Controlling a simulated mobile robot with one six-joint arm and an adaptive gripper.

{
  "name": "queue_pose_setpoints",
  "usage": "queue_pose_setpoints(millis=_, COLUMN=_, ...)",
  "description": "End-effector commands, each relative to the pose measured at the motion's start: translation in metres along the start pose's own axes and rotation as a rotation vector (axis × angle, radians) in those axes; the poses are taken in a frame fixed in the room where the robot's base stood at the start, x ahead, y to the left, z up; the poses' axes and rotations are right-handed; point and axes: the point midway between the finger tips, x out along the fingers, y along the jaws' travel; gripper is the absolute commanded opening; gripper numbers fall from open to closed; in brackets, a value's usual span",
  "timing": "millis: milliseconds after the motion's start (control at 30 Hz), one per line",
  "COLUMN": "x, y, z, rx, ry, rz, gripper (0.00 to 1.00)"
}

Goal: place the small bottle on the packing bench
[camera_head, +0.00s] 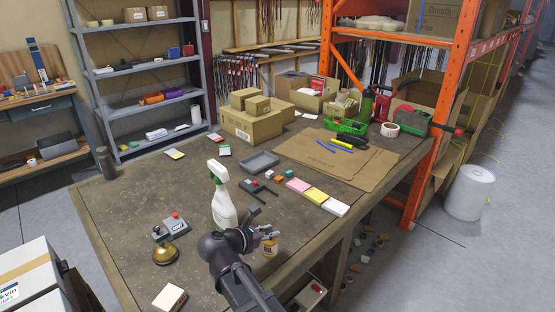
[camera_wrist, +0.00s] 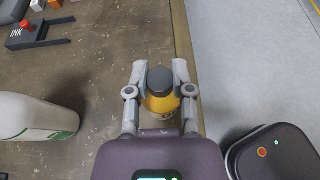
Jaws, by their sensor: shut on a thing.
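The small bottle (camera_wrist: 160,88) is yellow-orange with a dark grey cap and a label low on its side. In the wrist view it sits between the two fingers of my gripper (camera_wrist: 160,84), which is shut on it. In the head view the small bottle (camera_head: 269,246) shows at the fingers of my gripper (camera_head: 262,233), near the front edge of the packing bench (camera_head: 120,228). It looks upright. I cannot tell whether its base touches the bench top.
A white spray bottle (camera_head: 222,200) with a green label stands close to the left of my gripper. An ink pad (camera_head: 172,227) and a brass bell (camera_head: 166,253) lie further left. Sticky notes (camera_head: 317,195) and flat cardboard (camera_head: 345,160) lie behind. Bare bench shows at the left.

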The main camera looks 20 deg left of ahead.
Motion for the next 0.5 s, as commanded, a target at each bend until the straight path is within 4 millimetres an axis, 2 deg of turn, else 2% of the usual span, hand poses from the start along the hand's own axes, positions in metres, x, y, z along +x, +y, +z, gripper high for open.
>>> queue_pose_setpoints(millis=33, x=0.004, y=-0.008, z=0.005, rx=-0.004, ry=0.000, rz=0.011, gripper=0.00)
queue_pose_setpoints(millis=200, x=0.018, y=-0.024, z=0.018, rx=-0.031, ry=0.000, rz=0.072, gripper=0.00)
queue_pose_setpoints(millis=500, x=0.028, y=-0.033, z=0.026, rx=-0.054, ry=-0.004, rz=0.131, gripper=0.00)
